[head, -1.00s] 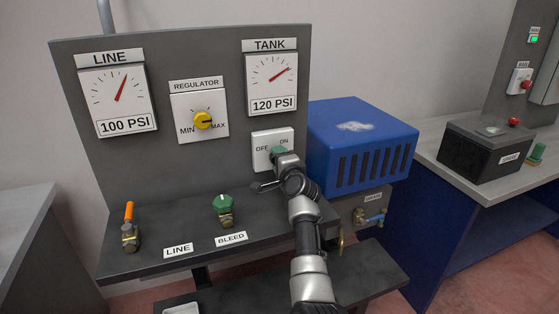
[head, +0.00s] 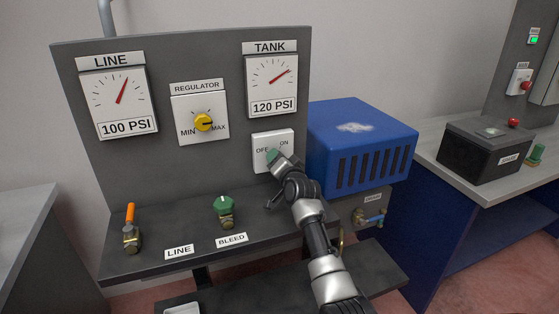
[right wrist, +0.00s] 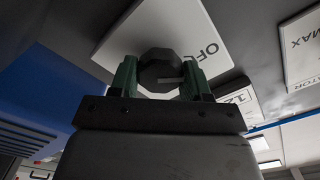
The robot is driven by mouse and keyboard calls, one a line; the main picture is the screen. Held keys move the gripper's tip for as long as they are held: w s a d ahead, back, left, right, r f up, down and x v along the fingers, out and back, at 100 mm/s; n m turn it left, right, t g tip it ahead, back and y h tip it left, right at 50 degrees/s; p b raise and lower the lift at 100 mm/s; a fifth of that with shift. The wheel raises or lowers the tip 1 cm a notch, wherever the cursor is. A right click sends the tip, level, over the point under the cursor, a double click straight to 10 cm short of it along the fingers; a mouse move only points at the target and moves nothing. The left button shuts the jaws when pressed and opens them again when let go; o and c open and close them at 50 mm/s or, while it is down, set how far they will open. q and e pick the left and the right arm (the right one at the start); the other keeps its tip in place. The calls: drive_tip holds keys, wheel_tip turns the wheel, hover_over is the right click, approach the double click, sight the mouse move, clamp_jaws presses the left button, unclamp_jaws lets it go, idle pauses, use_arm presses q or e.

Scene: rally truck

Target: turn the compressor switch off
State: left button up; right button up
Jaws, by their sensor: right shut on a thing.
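The compressor switch is a white plate (head: 261,139) marked OFF on the left and ON on the right, low on the right of the grey panel. Its dark faceted knob (right wrist: 160,68) shows in the right wrist view, with a pale line pointing to the side where OFF reads. My right gripper (head: 273,157) is at the switch, its green fingers on both sides of the knob. It is shut on the knob and hides it in the head view. My left gripper is not in view.
The blue compressor housing (head: 362,145) stands close to the right of the switch. On the shelf below are an orange-handled valve (head: 130,230) and a green bleed knob (head: 223,206). The tank gauge (head: 272,85) above reads 120 PSI. The yellow regulator knob (head: 203,122) is to the left.

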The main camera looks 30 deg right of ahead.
drive_tip(key=shift+d+r, duration=0.1)
drive_tip(key=shift+r, duration=0.25)
drive_tip(key=o, duration=0.9)
drive_tip(key=shift+w+f, duration=0.15)
drive_tip(key=shift+f, duration=0.1)
drive_tip(key=b+v, duration=0.1)
drive_tip(key=v, duration=1)
